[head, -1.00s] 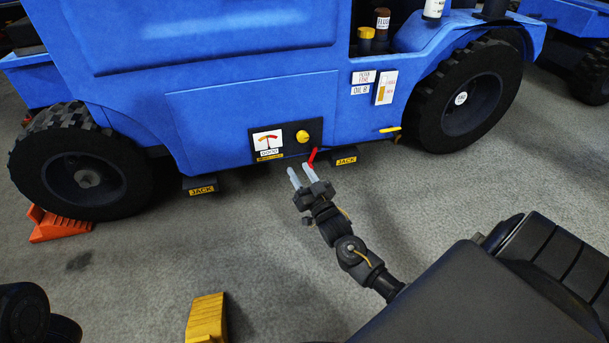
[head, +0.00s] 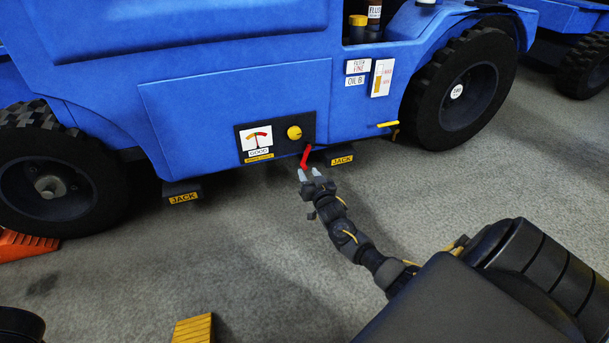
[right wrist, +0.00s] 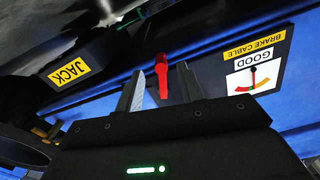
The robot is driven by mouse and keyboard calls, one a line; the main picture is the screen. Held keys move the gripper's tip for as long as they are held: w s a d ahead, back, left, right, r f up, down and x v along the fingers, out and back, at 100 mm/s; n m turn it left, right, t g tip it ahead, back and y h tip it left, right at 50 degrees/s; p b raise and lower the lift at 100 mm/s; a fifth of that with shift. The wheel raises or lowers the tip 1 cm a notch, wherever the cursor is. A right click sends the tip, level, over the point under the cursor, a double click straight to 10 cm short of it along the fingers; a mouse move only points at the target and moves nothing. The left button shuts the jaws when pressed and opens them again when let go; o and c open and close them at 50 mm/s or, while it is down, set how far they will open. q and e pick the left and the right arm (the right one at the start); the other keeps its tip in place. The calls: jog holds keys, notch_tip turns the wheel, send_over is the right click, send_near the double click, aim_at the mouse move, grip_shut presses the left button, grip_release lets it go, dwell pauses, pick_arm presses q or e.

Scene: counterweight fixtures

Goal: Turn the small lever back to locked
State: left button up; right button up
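The small red lever (head: 305,157) hangs below the black gauge panel on the blue vehicle's lower edge, slanting a little in the head view. My right gripper (head: 310,173) is at the lever's lower end. In the right wrist view the red lever (right wrist: 162,78) stands between the two fingers of my right gripper (right wrist: 160,85). Gaps show on both sides of it, so the gripper is open and not clamped. The lever's tip is partly hidden by the fingers in the head view. My left gripper is not in view.
The panel holds a brake cable gauge (head: 257,139) reading GOOD and a yellow knob (head: 294,132). JACK blocks flank the lever, the right one (head: 342,158) close by. A yellow handle (head: 388,125) sits farther right.

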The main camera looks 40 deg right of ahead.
aim_at(305, 168)
jog(key=b+x, duration=0.1)
jog(key=x, duration=0.1)
jog(key=shift+w+d+f, duration=0.1)
jog(key=shift+w+f, duration=0.05)
jog(key=shift+w, duration=0.2)
jog(key=shift+w+d+r+b, duration=0.1)
jog(key=shift+w+b, duration=0.15)
jog(key=shift+w, duration=0.1)
jog(key=shift+w+d+r+b, duration=0.1)
jog(key=shift+w+d+b, duration=0.05)
jog(key=shift+w+b, duration=0.15)
jog(key=shift+c, duration=0.4)
grip_shut()
